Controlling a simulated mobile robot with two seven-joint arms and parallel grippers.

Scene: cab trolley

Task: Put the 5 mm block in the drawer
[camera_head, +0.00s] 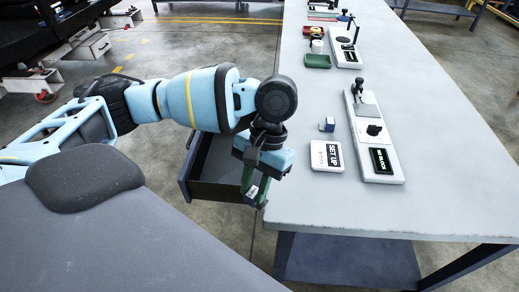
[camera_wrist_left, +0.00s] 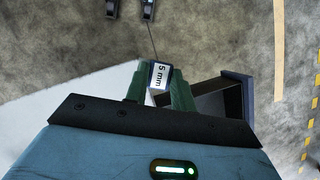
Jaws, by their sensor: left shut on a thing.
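My left gripper (camera_head: 258,195) is shut on the 5 mm block (camera_head: 252,191), low beside the table's left edge. The left wrist view shows the block (camera_wrist_left: 160,76), with its white "5 mm" label, between the green fingers of my left gripper (camera_wrist_left: 158,88). The drawer (camera_head: 186,183) is dark, pulled out from under the table's left side; its inside is partly hidden by my arm. In the left wrist view the drawer (camera_wrist_left: 238,80) lies right of the fingers, with the block beside it in the picture. The height between them is unclear. My right gripper is out of view.
On the table (camera_head: 430,215) stand a "SET UP" card (camera_head: 326,155), a small blue-and-white block (camera_head: 327,124) and a white gauge base (camera_head: 390,172). Farther back are a green tray (camera_head: 317,61) and a second base (camera_head: 345,50). The table's near end is clear.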

